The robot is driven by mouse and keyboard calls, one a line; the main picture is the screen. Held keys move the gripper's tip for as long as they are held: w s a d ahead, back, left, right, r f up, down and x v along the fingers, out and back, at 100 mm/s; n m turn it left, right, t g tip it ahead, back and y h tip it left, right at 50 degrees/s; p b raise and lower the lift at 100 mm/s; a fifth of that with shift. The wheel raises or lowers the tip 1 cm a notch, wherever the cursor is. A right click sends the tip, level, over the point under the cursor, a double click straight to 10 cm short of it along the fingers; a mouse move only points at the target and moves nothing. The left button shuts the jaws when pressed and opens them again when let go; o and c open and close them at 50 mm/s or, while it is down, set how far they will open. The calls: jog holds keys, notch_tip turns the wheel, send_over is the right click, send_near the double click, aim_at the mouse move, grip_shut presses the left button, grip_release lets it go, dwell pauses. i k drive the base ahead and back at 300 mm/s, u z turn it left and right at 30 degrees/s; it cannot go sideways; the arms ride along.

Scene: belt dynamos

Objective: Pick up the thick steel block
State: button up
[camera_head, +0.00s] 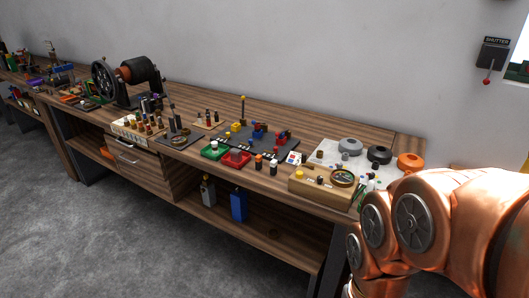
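I cannot pick out a thick steel block for certain at this size. A grey upright item (208,191) stands on the lower shelf under the bench, and I cannot tell whether it is a block or a bottle. Many small parts on the bench top are too small to identify. My copper-coloured arm shows at the lower right, but my gripper is out of view.
A long wooden workbench (330,210) runs along the wall. A dark dynamo machine (135,80) stands at its left. A wooden box (312,190) and grey, black and orange (411,161) round items are at its right. A blue container (238,205) stands below. The floor in front is clear.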

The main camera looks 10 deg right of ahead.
aim_at(236, 154)
jog(key=z, duration=0.2)
jog(key=i, duration=0.7)
jog(key=u, duration=2.5)
